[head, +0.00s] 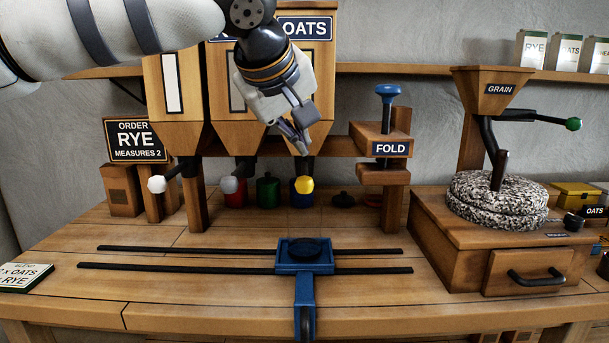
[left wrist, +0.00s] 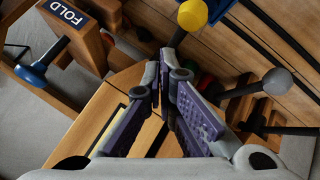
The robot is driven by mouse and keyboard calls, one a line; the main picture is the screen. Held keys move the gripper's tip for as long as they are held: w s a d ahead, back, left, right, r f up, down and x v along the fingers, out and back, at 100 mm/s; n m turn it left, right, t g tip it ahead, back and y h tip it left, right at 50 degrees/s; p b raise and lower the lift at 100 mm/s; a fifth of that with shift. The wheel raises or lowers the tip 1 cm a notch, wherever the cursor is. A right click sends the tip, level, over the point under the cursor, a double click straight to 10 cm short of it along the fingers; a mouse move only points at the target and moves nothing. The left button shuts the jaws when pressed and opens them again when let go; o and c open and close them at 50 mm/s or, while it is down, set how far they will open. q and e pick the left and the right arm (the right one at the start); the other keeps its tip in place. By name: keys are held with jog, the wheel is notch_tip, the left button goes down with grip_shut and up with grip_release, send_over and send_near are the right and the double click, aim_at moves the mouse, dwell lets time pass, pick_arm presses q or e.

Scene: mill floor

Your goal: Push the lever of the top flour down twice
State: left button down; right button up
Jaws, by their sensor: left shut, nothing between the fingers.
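My left gripper (head: 304,146) comes in from the top, shut and empty. Its fingertips point down in front of the right-hand hopper (head: 308,85), above the yellow-knobbed lever (head: 304,184) and apart from it. In the left wrist view the closed fingers (left wrist: 168,72) point toward that yellow knob (left wrist: 192,14). A grey-knobbed lever (head: 230,185) is left of it, also in the wrist view (left wrist: 277,81). A white-knobbed lever (head: 157,184) is farther left. One hopper sign reads OATS (head: 305,28); my arm hides other signs. My right gripper is not in view.
A blue carriage (head: 304,265) with a dark dish sits on two black rails. An order board (head: 136,140) reads RYE, measures 2. A FOLD press (head: 390,148) and a grain mill (head: 497,205) stand to the right.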

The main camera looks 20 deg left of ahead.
aim_at(297, 180)
pick_arm(q)
jog(key=shift+f, duration=0.9)
dwell(0.8)
jog(key=shift+f, duration=0.45)
jog(key=shift+f, duration=2.6)
dwell(1.8)
dwell(0.4)
jog(key=shift+r, duration=3.05)
